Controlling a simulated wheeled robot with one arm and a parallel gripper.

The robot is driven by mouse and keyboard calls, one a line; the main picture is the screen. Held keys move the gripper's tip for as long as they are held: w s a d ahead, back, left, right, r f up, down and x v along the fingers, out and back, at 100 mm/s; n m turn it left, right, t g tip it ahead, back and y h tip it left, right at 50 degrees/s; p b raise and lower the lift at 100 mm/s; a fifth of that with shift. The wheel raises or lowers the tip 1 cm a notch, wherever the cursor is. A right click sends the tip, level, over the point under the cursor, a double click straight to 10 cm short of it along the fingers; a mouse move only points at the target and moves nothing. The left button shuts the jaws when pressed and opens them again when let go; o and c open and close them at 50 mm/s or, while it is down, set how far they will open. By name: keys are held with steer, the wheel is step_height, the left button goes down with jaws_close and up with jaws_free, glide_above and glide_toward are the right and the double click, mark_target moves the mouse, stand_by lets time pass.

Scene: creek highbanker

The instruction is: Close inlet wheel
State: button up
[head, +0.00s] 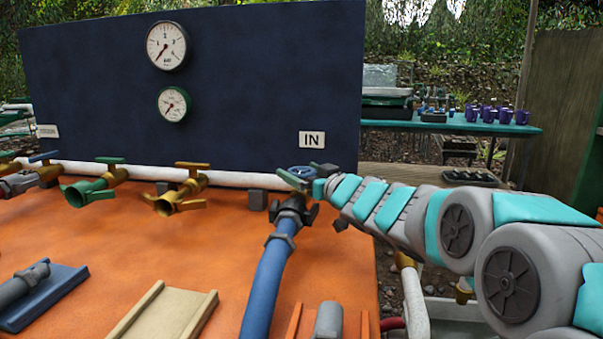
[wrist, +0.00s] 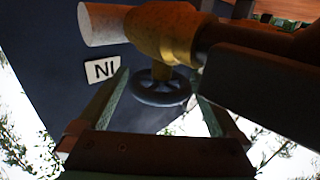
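The inlet wheel (head: 302,171) is a small blue handwheel below the IN sign (head: 312,139), at the base of the dark blue panel. In the wrist view it is a dark ring (wrist: 158,103) below a brass valve body (wrist: 168,42). My gripper (head: 308,175) reaches in from the right and is at the wheel. In the wrist view my gripper (wrist: 163,88) is open, its two fingers on either side of the wheel, with gaps visible. Whether either fingertip touches the rim cannot be told. My fingers partly hide the wheel in the head view.
A blue hose (head: 268,280) with a dark coupling (head: 292,212) runs just below the wheel. A brass tap (head: 178,192) and a green tap (head: 93,188) stand to the left. Two gauges (head: 166,46) hang on the panel (head: 260,80). The orange table (head: 200,250) holds channel pieces in front.

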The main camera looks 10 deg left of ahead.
steer(key=v, duration=0.8)
